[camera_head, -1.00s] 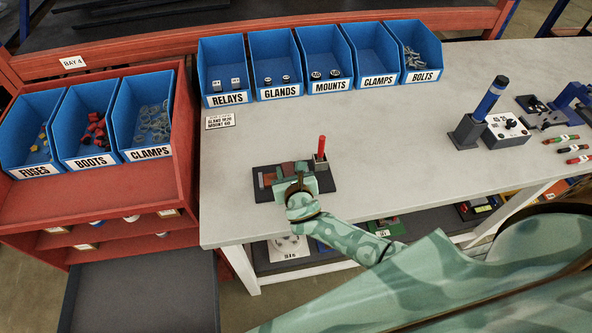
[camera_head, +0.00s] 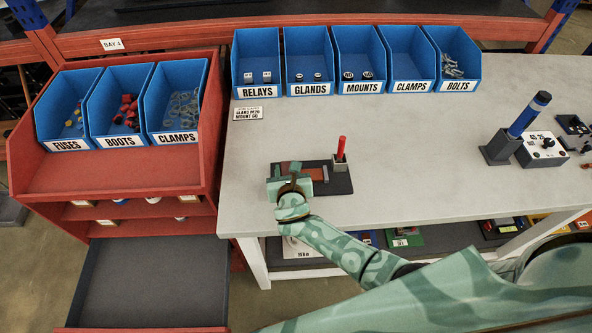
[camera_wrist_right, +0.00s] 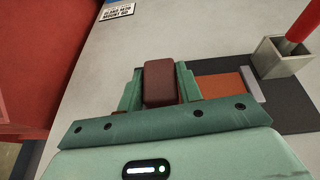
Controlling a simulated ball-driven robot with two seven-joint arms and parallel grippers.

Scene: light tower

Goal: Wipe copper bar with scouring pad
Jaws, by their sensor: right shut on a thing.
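My right gripper (camera_head: 289,172) is over the left part of a dark base board (camera_head: 342,184) near the bench's front edge. In the right wrist view it is shut on a red-brown block (camera_wrist_right: 161,82), which looks like the scouring pad. The orange-brown copper bar (camera_wrist_right: 221,88) lies on the board just right of the fingers and also shows in the head view (camera_head: 318,172). The gripper hides its left part. I cannot tell whether the pad touches the bar. My left gripper is not in view.
A red-handled tool (camera_head: 342,149) stands in a small holder at the board's right back. Blue bins (camera_head: 308,62) line the bench's back. A red cabinet (camera_head: 120,178) with bins and a dark open drawer (camera_head: 150,280) is at left.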

